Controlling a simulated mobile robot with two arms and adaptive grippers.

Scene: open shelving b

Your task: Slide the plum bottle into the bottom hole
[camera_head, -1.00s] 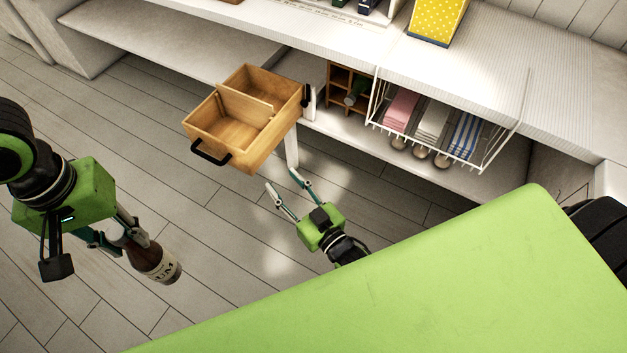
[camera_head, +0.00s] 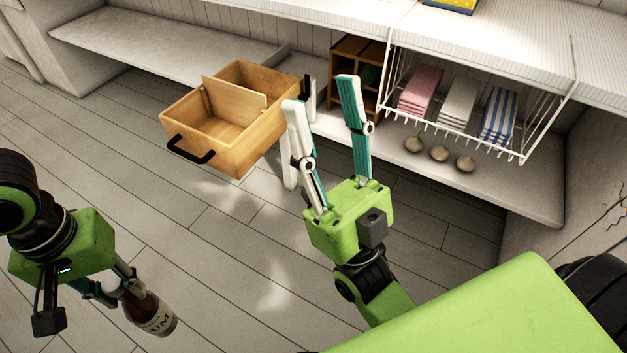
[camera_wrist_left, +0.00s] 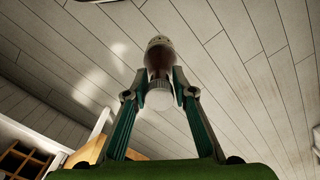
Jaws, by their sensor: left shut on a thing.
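The plum bottle (camera_head: 150,313) is dark brown with a pale label reading "UM" and a white cap. My left gripper (camera_head: 127,287) is shut on its cap end and holds it tilted over the floor at the lower left. In the left wrist view the bottle (camera_wrist_left: 160,58) sits between the fingers, cap toward me. The wooden rack with square holes (camera_head: 352,62) stands on the low shelf; a dark green bottle shows in one hole. Its bottom part is partly hidden by my right gripper (camera_head: 322,95), which is open and empty in front of it.
An open wooden drawer (camera_head: 185,140) with a divider and black handle juts out left of the rack. A white wire basket (camera_head: 545,115) with folded towels hangs right of it. Several round bulbs (camera_head: 439,153) lie below. The floor at left is clear.

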